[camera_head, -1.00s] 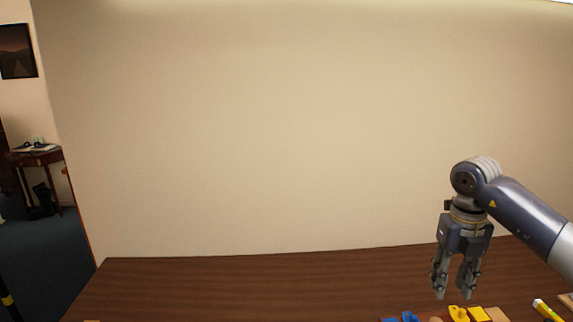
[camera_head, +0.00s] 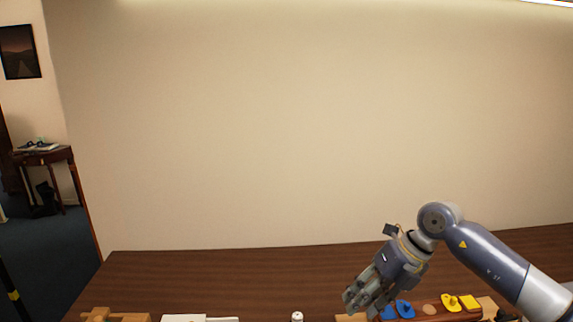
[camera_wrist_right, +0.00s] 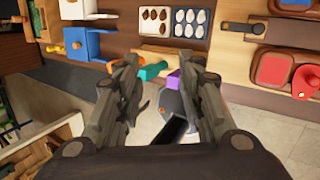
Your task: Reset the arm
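My right gripper (camera_head: 360,303) is tilted down and to the left, over the front of the brown table (camera_head: 240,275) in the head view. It overlaps the left end of a board with blue and yellow pieces; I cannot tell whether it touches. In the right wrist view the gripper's two fingers (camera_wrist_right: 163,85) stand apart, and nothing is clearly held between them. Coloured things show beyond and below the fingers. My left gripper is not in view.
Blue (camera_head: 404,309) and yellow pieces (camera_head: 470,302) are at the table's front right. A wooden object (camera_head: 115,316), white sheets (camera_head: 185,318) and a small white object (camera_head: 297,316) line the front. The right wrist view shows an egg tray (camera_wrist_right: 191,8) and red pieces (camera_wrist_right: 272,70). The table's back is clear.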

